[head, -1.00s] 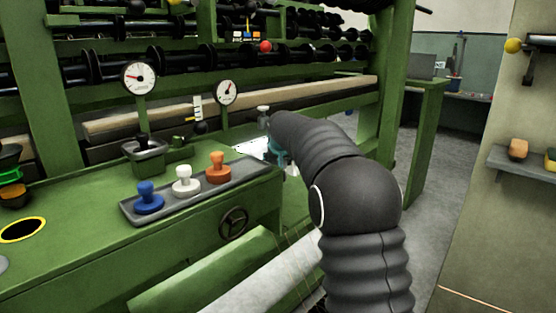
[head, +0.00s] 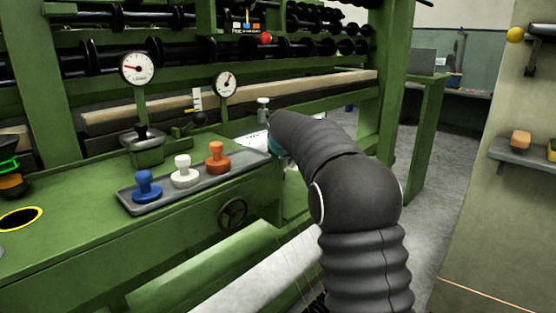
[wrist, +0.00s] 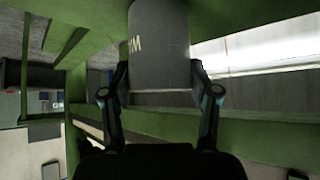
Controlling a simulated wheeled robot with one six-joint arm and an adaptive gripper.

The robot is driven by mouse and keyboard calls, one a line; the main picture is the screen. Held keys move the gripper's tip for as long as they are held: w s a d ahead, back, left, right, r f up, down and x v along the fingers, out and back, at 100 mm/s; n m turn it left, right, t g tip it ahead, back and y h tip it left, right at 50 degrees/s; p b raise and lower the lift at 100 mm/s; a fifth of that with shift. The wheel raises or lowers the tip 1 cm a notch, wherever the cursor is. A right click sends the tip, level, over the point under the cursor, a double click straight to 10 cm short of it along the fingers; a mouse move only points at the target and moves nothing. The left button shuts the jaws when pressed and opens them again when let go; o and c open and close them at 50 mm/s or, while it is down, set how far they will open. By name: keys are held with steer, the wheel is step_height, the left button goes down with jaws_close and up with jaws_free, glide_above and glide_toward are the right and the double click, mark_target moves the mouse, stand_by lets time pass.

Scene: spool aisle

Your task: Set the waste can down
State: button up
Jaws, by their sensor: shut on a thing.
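The waste can (wrist: 158,40) is a grey cylinder with pale lettering on its left side, at the top middle of the wrist view. My gripper (wrist: 160,82) has one finger on each side of it and is shut on it. The can's upper part is cut off by the picture's edge. In the head view my dark arm reaches forward past the right end of the green bench. The arm hides the can and most of the gripper there; I cannot tell whether the can touches anything below it.
A grey tray (head: 128,203) with blue, white and orange knobbed stamps lies on the green bench (head: 75,245). Two gauges (head: 138,68) stand behind. A white roll (head: 255,275) lies below the bench. Grey floor (head: 425,185) is open at right, beside a wall shelf (head: 520,155).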

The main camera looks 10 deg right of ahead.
steer(key=shift+f, duration=0.3)
steer(key=o, duration=1.5)
steer(key=shift+o, duration=0.2)
steer(key=v, duration=0.7)
steer(key=shift+s+r, duration=0.2)
